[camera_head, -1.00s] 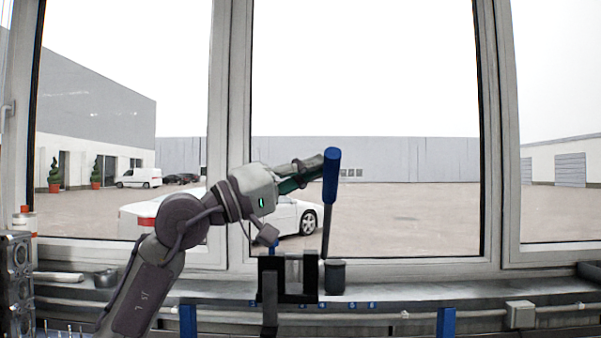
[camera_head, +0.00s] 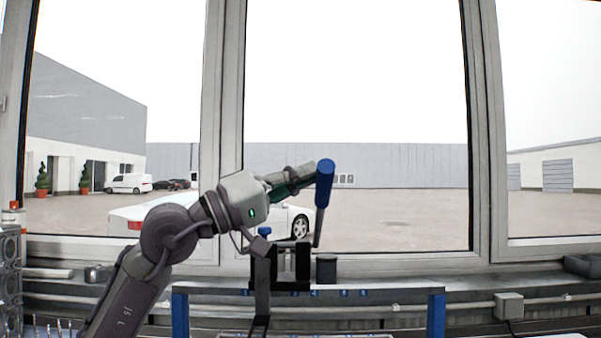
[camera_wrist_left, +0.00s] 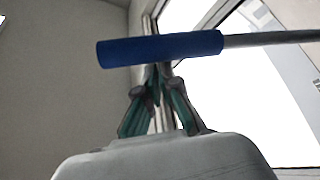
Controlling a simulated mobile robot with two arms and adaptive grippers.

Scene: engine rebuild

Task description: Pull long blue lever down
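The long lever has a blue cylindrical handle (camera_head: 325,178) on a thin grey rod. In the head view it stands raised, leaning slightly, above a black press-like fixture (camera_head: 290,268) on the bench. My left gripper (camera_head: 306,178) is at the left side of the handle, its fingertips partly hidden behind it. In the left wrist view the blue handle (camera_wrist_left: 160,48) lies across, just beyond the green-and-grey fingers (camera_wrist_left: 158,76). The fingers converge and look shut, not wrapped around the handle; whether they touch it cannot be told. My right gripper is not in view.
A small dark cylinder (camera_head: 326,270) stands beside the fixture. A blue-legged frame (camera_head: 436,310) spans the bench front. Engine parts (camera_head: 10,270) stand at the far left. A large window is behind, and the air right of the lever is clear.

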